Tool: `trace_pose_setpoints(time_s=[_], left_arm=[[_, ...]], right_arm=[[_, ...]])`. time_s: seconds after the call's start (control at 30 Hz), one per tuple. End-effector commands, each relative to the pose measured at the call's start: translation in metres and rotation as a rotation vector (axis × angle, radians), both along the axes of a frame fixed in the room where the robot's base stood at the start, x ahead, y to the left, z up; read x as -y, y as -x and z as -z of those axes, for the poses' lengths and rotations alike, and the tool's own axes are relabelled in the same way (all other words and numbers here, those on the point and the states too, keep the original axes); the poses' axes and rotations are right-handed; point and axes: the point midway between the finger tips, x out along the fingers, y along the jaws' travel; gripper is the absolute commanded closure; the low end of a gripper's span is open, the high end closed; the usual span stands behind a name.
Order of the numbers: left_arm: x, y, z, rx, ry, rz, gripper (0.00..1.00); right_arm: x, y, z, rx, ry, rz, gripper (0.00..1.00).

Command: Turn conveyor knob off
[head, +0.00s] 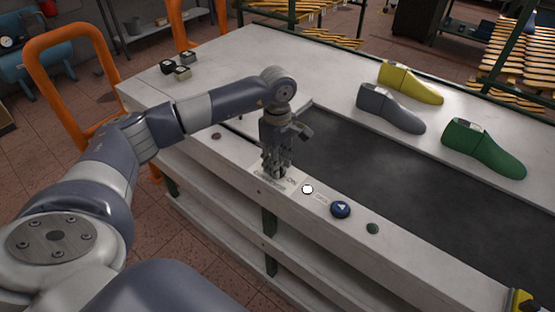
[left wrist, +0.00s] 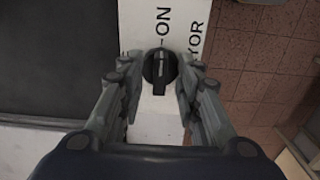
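The black conveyor knob (left wrist: 159,70) sits on a white label strip on the table edge. The word ON is printed above it in the left wrist view. The knob's raised grip points roughly up and down in that view. My left gripper (left wrist: 159,84) is open, with one finger on each side of the knob and gaps visible between them. In the head view my left gripper (head: 276,168) points down at the labelled panel (head: 296,178) and hides the knob.
The dark conveyor belt (head: 400,165) lies beside the panel. A yellow shoe last (head: 410,82), a grey one (head: 390,107) and a green one (head: 483,148) stand beyond it. A white button (head: 307,189) and a blue button (head: 340,209) are close to the gripper.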

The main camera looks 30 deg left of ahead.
Motion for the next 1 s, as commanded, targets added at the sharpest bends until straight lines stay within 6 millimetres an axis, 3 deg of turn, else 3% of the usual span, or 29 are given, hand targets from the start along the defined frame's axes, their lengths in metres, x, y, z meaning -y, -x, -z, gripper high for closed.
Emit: trace_pose_setpoints(time_s=[0.27, 0.4, 0.77, 1.0], left_arm=[[0.0002, -0.0001, 0.0014, 0.000, 0.000, 0.000, 0.71], [0.0003, -0.0002, 0.0012, 0.000, 0.000, 0.000, 1.00], [0.0004, -0.0003, 0.0014, 0.001, 0.000, -0.017, 1.00], [0.0004, -0.0004, 0.0023, 0.002, 0.000, -0.118, 1.00]], right_arm=[[-0.0031, 0.0001, 0.0000, 0.000, -0.004, 0.001, 0.60], [-0.0056, 0.0001, 0.0000, 0.000, -0.006, 0.000, 0.60], [-0.0064, -0.0002, 0.0015, 0.000, -0.007, 0.000, 0.60], [-0.0058, -0.0004, 0.0083, 0.000, -0.007, -0.001, 0.60]])
